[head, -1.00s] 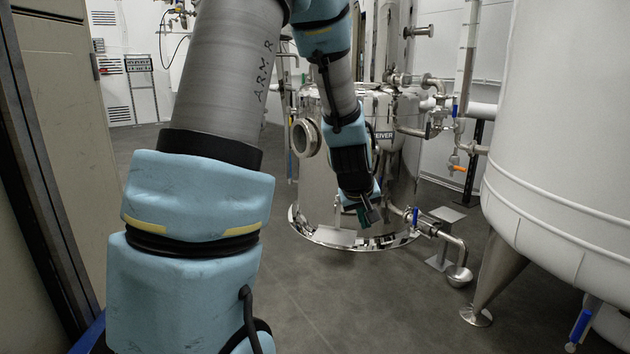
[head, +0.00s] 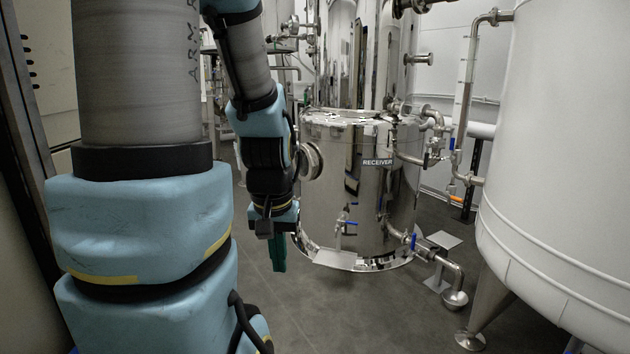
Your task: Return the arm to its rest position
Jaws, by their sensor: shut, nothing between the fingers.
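My gripper (head: 278,262) hangs at the end of my arm, left of the middle of the head view. Its green fingers point down and are shut with nothing between them. It is in front of and to the left of the shiny steel tank marked RECEIVER (head: 377,190), and I see a strip of floor beside it. My arm comes down from the top left and its forearm hides part of the background. The contact, if any, between gripper and tank cannot be judged, but they look apart.
A large white tank (head: 555,170) fills the right side. A cabinet edge (head: 32,120) is at the far left. The grey floor (head: 330,310) in front is clear.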

